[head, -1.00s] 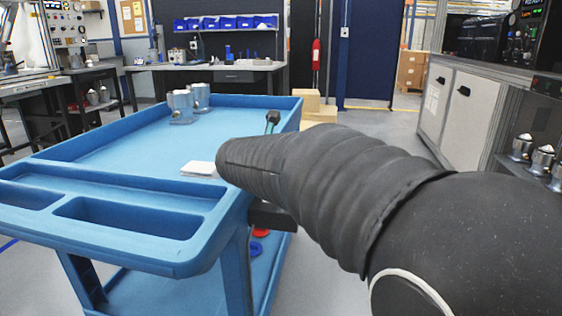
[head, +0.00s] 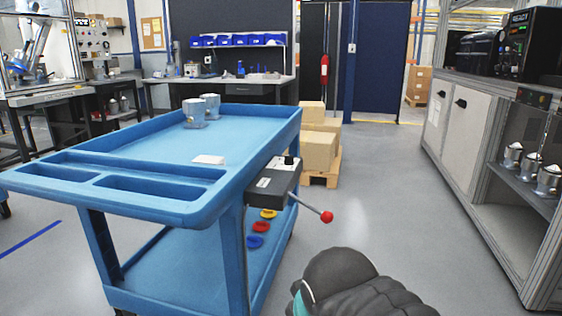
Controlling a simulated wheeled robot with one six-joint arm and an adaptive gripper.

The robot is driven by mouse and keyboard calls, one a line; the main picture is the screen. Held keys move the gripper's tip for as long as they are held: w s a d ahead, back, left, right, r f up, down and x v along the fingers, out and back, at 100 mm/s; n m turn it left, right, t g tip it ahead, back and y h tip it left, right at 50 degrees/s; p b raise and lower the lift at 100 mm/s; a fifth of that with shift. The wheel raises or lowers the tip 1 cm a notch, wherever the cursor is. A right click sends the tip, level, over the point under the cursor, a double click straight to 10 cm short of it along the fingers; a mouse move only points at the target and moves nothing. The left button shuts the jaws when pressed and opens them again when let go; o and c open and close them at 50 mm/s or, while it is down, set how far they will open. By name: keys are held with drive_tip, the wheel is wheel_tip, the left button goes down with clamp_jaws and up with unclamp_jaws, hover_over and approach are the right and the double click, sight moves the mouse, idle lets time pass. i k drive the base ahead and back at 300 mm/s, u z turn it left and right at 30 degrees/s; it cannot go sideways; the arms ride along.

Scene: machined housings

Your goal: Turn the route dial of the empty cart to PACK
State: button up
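A blue two-deck cart (head: 150,205) stands at left centre in the head view. Two grey metal housings (head: 203,110) and a small white card (head: 208,160) are on its top deck. A dark grey box (head: 272,181) is fixed to the cart's right side. A small black knob (head: 289,160) sits on a white plate on top of the box; its marks are too small to read. A lever with a red ball (head: 326,217) sticks out of the box to the right. My dark-sleeved arm shows at the bottom, apart from the cart. My gripper's fingers are not in view.
Yellow, red and blue rings lie on the cart's lower deck. Cardboard boxes (head: 320,150) on a pallet stand behind the cart. A grey cabinet bench (head: 470,130) with metal housings on its shelf is at right. The floor between cart and bench is clear.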

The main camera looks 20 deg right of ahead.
sight(289, 159)
drive_tip(key=u, duration=0.2)
drive_tip(key=k, duration=0.35)
drive_tip(key=z, duration=1.2)
drive_tip(key=i, duration=1.35)
drive_tip(key=u, duration=0.55)
